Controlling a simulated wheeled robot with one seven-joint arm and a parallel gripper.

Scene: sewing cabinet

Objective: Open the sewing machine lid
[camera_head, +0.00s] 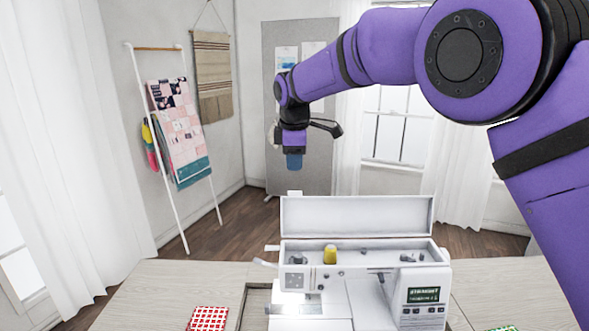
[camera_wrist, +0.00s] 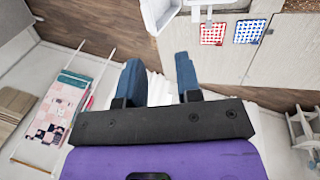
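The white sewing machine (camera_head: 365,280) stands on the cabinet table in the head view. Its lid (camera_head: 357,216) is raised at the back and stands about upright. The top compartment is exposed, with a yellow spool (camera_head: 330,254) and small dark parts inside. My gripper (camera_head: 294,160) hangs in the air above and behind the machine, left of its middle, apart from the lid. In the wrist view its two blue fingers (camera_wrist: 158,80) are spread wide with nothing between them. A white part of the machine (camera_wrist: 160,12) shows at the top of the wrist view.
The pale wooden table (camera_head: 150,295) holds a red checked cloth (camera_head: 208,318) at front left and a green one (camera_head: 503,328) at front right. A ladder rack with quilts (camera_head: 180,130) leans on the left wall. A grey board (camera_head: 303,100) stands behind.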

